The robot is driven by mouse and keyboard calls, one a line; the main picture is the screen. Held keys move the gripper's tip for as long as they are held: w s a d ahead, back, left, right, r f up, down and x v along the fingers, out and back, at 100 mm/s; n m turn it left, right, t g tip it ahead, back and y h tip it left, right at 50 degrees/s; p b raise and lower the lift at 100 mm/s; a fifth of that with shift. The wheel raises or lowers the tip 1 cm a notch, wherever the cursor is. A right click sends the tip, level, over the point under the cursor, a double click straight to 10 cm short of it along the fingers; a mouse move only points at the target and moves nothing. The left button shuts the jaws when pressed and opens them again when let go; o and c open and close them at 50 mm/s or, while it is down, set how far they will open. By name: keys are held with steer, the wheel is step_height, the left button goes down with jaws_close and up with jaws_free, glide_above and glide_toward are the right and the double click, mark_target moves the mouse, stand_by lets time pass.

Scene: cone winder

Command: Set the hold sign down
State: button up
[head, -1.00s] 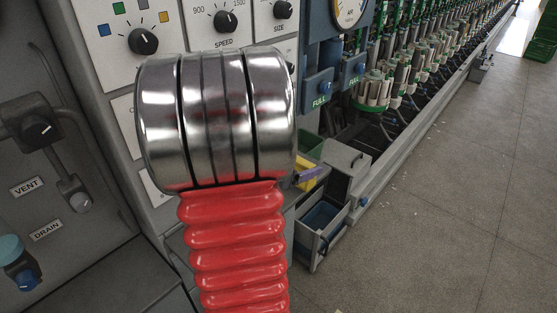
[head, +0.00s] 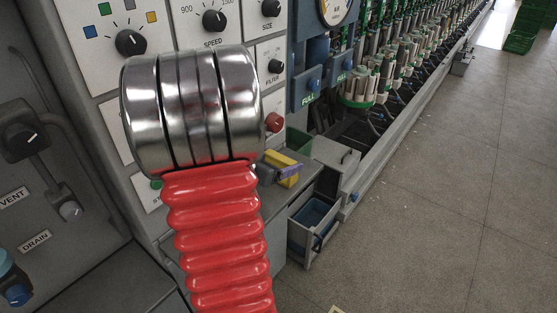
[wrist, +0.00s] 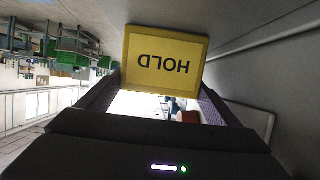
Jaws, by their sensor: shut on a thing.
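The hold sign (wrist: 165,62) is a yellow board with a paler yellow face and dark letters reading HOLD, upside down in the wrist view. My gripper (wrist: 164,88) is shut on it, with a dark finger at each side of its lower edge. Nothing visible supports the sign apart from the fingers. In the head view my arm covers much of the middle, and I cannot clearly make out my gripper. A small yellow and purple shape (head: 288,178) shows beside the arm there; I cannot tell whether it is the sign.
A control panel (head: 190,20) with knobs stands behind my arm. A red knob (head: 274,122) is at its right. A grey open box (head: 312,225) with a blue inside sits low beside the winder row (head: 400,75). The floor (head: 420,230) at right is clear.

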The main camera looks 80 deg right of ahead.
steer(key=o, duration=0.9)
steer(key=shift+f, duration=0.1)
steer(key=shift+o, duration=0.2)
steer(key=shift+w+a+r, duration=0.1)
steer(key=shift+a+r, duration=0.05)
steer(key=shift+r, duration=0.05)
steer(key=v, duration=1.1)
steer(key=shift+a, duration=0.25)
steer(key=shift+w+r, duration=0.1)
